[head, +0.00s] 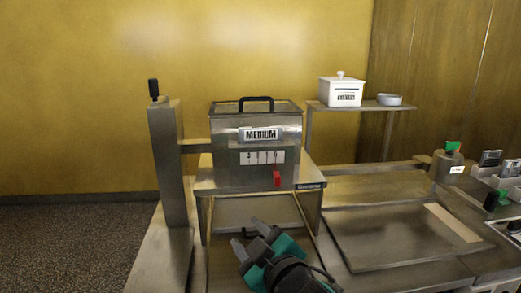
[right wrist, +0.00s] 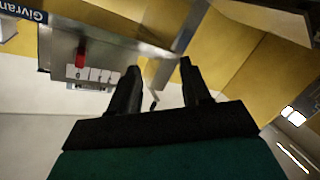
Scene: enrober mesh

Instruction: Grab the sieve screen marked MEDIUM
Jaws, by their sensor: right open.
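A plate reading MEDIUM (head: 262,134) is on the front of a steel box-shaped machine (head: 222,165) with a black top handle. I cannot make out a separate sieve screen carrying that word. My right gripper (head: 248,236) is open and empty in the head view, low in front of the machine and apart from it. In the right wrist view its two dark fingers (right wrist: 158,68) stand apart with nothing between them. The machine's red switch (right wrist: 81,54) and white dial panel show beyond them, tilted. My left gripper is not in view.
A steel post (head: 168,165) with a black knob stands left of the machine. A shallow tray (head: 370,250) lies on the bench to the right. A shelf behind holds a white lidded pot (head: 341,91) and a grey dish (head: 389,99). Several small items crowd the right edge, their labels unreadable.

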